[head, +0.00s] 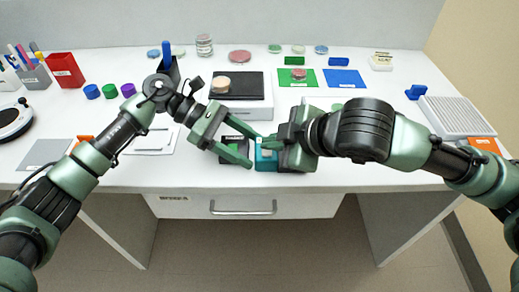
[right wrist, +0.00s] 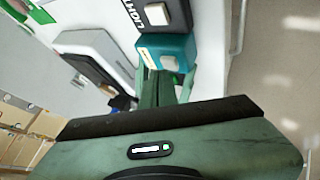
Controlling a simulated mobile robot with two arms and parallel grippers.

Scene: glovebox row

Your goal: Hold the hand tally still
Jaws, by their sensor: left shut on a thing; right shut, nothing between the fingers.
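Two small box-shaped devices stand side by side near the desk's front edge: a dark one (head: 232,143) with a white label and a teal one (head: 265,161). In the right wrist view the dark box (right wrist: 152,37) and the teal box (right wrist: 151,41) each show a pale button on top. I cannot tell for certain which is the hand tally.
A black board (head: 256,113) lies behind the boxes, with a green mat (head: 297,77) and blue mat (head: 343,79) to its right. A red bin (head: 65,69) and coloured caps stand left. A white drawer (head: 240,207) lies below the front edge.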

